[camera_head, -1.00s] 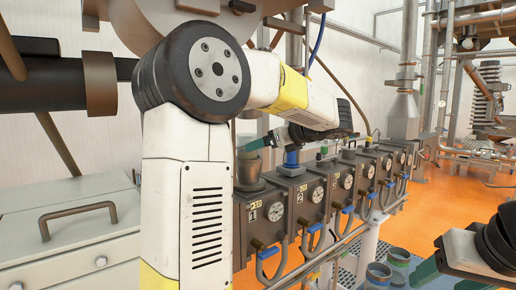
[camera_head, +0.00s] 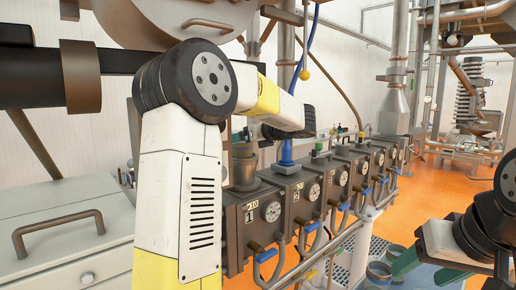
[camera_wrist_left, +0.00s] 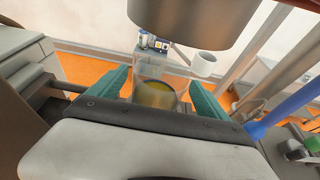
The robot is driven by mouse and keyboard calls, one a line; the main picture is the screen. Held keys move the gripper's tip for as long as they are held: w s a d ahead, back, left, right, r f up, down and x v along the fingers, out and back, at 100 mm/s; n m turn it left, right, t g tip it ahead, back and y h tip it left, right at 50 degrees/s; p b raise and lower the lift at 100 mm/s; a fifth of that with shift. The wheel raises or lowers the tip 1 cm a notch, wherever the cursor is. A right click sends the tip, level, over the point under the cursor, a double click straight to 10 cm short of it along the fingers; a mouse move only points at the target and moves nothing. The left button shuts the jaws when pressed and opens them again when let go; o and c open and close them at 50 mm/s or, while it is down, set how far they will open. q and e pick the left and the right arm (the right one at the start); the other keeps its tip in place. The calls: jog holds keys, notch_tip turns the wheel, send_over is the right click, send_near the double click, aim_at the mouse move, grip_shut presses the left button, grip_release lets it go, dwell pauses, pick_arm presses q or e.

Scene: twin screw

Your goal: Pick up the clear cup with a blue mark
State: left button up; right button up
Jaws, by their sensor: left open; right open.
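In the head view my left arm hides this cup and most of the left gripper. My right gripper (camera_head: 427,271) is open and empty at the lower right, its teal fingers apart.
A row of grey valve boxes (camera_head: 273,212) with gauges runs back to the right; a metal funnel (camera_head: 243,166) tops the nearest. A grey drawer cabinet (camera_head: 60,225) stands left. Round containers (camera_head: 379,272) sit low near my right gripper. A wide metal cylinder (camera_wrist_left: 190,18) hangs above my left gripper.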

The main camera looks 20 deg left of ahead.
pick_arm(q)
jog(key=shift+w+a+f, duration=0.15)
jog(key=shift+w+a, duration=0.05)
jog(key=shift+a, duration=0.2)
jog(key=c, duration=1.6)
